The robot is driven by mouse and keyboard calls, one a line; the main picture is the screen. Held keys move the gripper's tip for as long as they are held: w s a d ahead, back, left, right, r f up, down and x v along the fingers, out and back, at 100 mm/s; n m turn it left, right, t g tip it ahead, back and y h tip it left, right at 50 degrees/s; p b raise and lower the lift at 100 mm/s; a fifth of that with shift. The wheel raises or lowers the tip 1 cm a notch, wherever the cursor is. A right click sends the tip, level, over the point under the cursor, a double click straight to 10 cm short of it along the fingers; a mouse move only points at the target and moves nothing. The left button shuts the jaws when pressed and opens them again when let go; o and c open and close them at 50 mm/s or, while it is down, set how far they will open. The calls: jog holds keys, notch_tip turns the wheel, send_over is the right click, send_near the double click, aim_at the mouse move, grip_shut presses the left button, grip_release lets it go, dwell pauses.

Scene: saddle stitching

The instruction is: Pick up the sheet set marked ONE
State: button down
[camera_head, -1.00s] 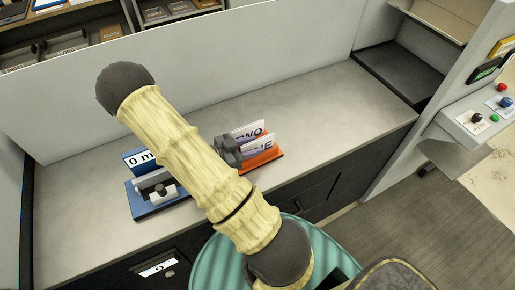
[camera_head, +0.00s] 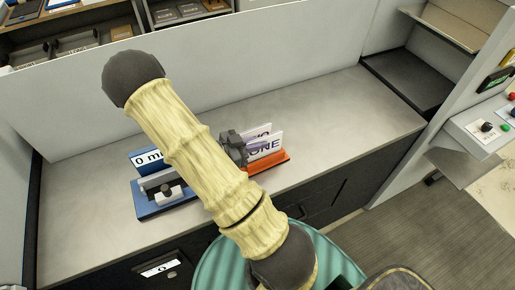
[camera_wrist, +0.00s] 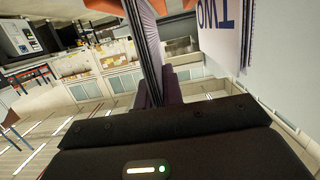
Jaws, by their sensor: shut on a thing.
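The sheet set marked ONE (camera_head: 265,144) stands upright at the orange holder (camera_head: 270,163) on the counter. My gripper (camera_head: 236,148) is shut on its left edge in the head view. In the wrist view the gripped sheet set (camera_wrist: 150,45) shows edge-on as a thin stack between my fingers (camera_wrist: 158,95). The sheet set marked TWO (camera_head: 259,130) stands just behind and is mostly covered by ONE. TWO also shows at the upper right of the wrist view (camera_wrist: 220,28). Whether ONE's lower edge is clear of the holder is hard to tell.
A low grey wall (camera_head: 250,62) runs behind the counter (camera_head: 345,110). The counter's right part is bare. A control panel (camera_head: 485,128) stands at the right.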

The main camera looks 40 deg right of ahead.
notch_tip(320, 180, up, 7)
dwell(0.3)
